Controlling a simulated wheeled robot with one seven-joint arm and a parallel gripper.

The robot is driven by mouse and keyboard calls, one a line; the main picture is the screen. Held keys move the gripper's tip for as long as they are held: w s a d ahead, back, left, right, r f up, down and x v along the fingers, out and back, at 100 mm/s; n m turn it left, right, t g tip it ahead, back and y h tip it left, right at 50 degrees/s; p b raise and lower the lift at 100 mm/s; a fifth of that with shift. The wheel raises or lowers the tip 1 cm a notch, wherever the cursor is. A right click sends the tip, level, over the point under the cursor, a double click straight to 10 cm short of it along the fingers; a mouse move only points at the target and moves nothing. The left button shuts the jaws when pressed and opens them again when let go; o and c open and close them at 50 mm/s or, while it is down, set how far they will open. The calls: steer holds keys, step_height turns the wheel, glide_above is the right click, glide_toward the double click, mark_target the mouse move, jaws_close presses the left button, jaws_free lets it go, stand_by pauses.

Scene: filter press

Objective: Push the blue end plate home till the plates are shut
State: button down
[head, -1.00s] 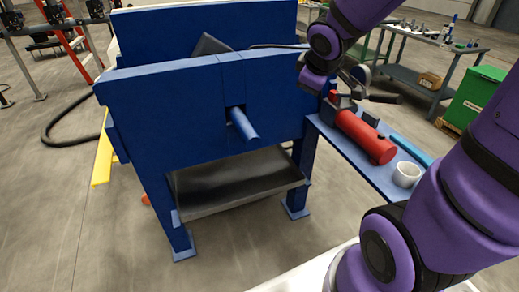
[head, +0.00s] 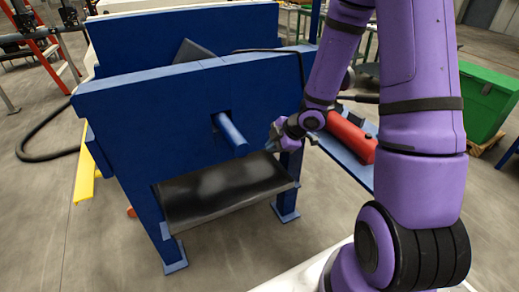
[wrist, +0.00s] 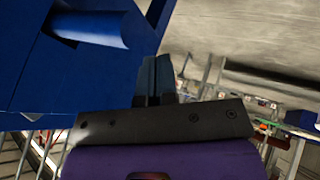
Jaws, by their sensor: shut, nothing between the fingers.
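The blue press has a broad blue front panel (head: 160,115) and a second blue panel (head: 160,32) behind it. I cannot tell which of them, if either, is the end plate. A blue round rod (head: 231,134) sticks out of a square opening in the front panel. A dark grey slab (head: 192,50) shows between the panels; any other plates are hidden. My gripper (head: 272,143) is shut and empty, close to the right of the rod's end in the head view. In the wrist view the closed fingertips (wrist: 154,62) are below and right of the rod (wrist: 95,25), apart from it.
A dark drip tray (head: 225,190) hangs under the press. A blue side shelf (head: 345,160) at right holds a red cylinder (head: 350,138), partly behind my arm. A green bin (head: 485,105) stands farther right. Open floor lies in front of the press.

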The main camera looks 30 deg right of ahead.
steer(key=w+a+f, duration=0.3)
steer(key=w+f, duration=0.4)
steer(key=w, duration=0.1)
steer(key=shift+w+a+f, duration=0.25)
steer(key=shift+a+f, duration=0.05)
steer(key=shift+w, duration=0.1)
stand_by(0.3)
